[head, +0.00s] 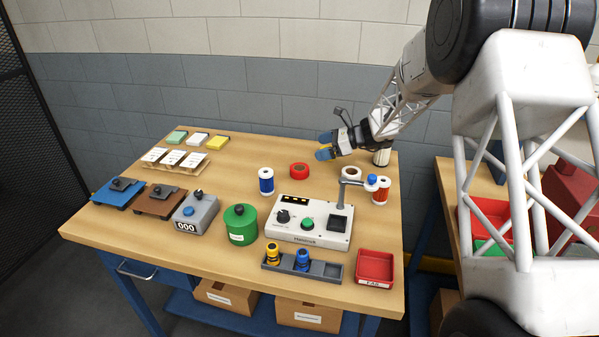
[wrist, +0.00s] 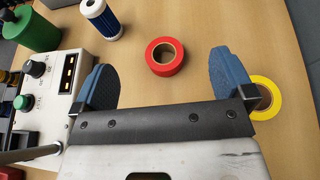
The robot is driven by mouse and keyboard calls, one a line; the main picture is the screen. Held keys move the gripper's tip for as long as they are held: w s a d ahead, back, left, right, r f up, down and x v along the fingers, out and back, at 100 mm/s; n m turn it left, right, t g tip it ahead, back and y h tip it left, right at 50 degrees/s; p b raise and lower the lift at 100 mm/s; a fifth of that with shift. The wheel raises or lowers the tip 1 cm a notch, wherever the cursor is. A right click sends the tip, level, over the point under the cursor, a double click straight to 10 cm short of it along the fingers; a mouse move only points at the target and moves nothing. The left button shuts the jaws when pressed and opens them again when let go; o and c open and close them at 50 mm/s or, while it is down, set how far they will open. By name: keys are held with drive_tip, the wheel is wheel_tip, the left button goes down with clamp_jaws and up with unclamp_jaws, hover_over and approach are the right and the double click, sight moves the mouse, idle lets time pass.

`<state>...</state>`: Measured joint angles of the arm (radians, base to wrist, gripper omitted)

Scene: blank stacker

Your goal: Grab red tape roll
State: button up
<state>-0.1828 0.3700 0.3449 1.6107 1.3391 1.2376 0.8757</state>
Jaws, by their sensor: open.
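The red tape roll (head: 299,170) lies flat on the wooden table (head: 240,158), toward the back middle. In the wrist view the red tape roll (wrist: 165,57) is ahead of my gripper, between the lines of its two fingers and apart from both. My gripper (head: 325,146) is above the table, to the right of and behind the roll in the head view. Its two blue fingers also show in the wrist view (wrist: 165,82), spread wide with nothing between them.
A yellow tape roll (wrist: 265,97) lies partly behind the right finger in the wrist view. A control box (head: 310,222) is in front. Bare tabletop surrounds the red roll.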

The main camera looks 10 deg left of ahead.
approach(300, 167)
drive_tip(key=shift+a+f, duration=0.15)
drive_tip(key=shift+a, duration=0.6)
drive_tip(key=shift+x, duration=1.3)
drive_tip(key=shift+x, duration=2.6)
drive_tip(key=shift+s+d+f, duration=0.1)
drive_tip(key=shift+s+f, duration=0.05)
drive_tip(key=shift+s, duration=0.05)
drive_tip(key=c, duration=1)
